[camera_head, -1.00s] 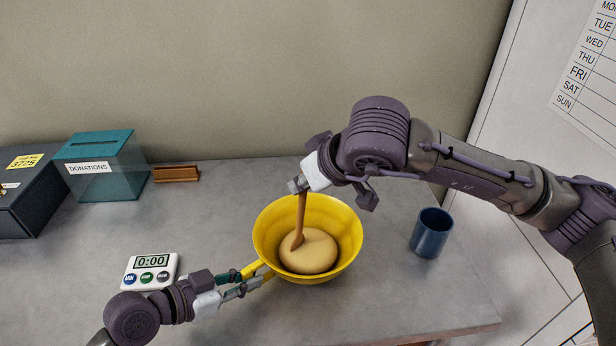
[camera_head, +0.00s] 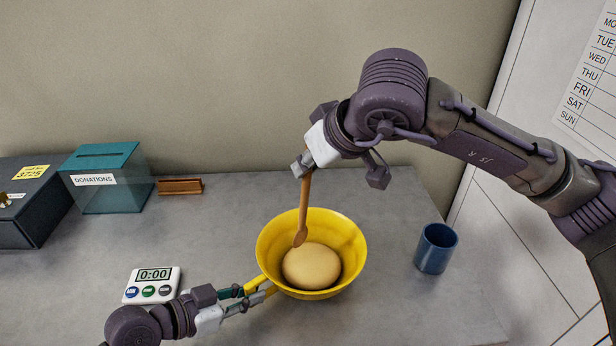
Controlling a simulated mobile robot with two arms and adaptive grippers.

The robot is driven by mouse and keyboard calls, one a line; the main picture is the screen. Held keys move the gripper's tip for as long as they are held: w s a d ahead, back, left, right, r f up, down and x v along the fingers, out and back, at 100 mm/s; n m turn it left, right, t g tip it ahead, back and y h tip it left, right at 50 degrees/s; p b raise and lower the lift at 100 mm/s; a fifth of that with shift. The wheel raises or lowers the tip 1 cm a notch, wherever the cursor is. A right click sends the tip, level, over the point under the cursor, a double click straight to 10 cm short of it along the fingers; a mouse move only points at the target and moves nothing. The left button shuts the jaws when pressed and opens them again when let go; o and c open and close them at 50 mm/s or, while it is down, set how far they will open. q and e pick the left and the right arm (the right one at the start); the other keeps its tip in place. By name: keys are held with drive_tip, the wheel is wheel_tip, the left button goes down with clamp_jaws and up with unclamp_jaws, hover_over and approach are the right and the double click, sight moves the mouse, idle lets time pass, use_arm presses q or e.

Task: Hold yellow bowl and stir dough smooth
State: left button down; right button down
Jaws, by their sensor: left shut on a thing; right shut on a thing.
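The yellow bowl (camera_head: 348,235) stands on the grey counter, with its handle pointing to the lower left. A smooth-looking, rounded ball of pale dough (camera_head: 312,267) lies in it. My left gripper (camera_head: 256,292) is shut on the bowl's handle. My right gripper (camera_head: 304,166) is above the bowl, shut on the upper end of a wooden spoon (camera_head: 304,205). The spoon hangs nearly upright. Its tip is at the bowl's back left, apparently above the dough and clear of it. The handle is partly hidden by the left fingers.
A blue cup (camera_head: 436,249) stands right of the bowl. A white timer (camera_head: 152,285) reading 0:00 lies on the left. A teal donations box (camera_head: 105,180), a dark box (camera_head: 30,210) and a small brown wooden holder (camera_head: 180,186) are at the back left. The counter (camera_head: 400,300) is clear between bowl and cup.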

drive_tip(key=shift+r, duration=1.05)
use_arm(q)
drive_tip(key=shift+c, duration=2.4)
unclamp_jaws()
drive_tip(key=shift+a, duration=0.1)
drive_tip(key=v, duration=0.9)
drive_tip(key=shift+r, duration=0.1)
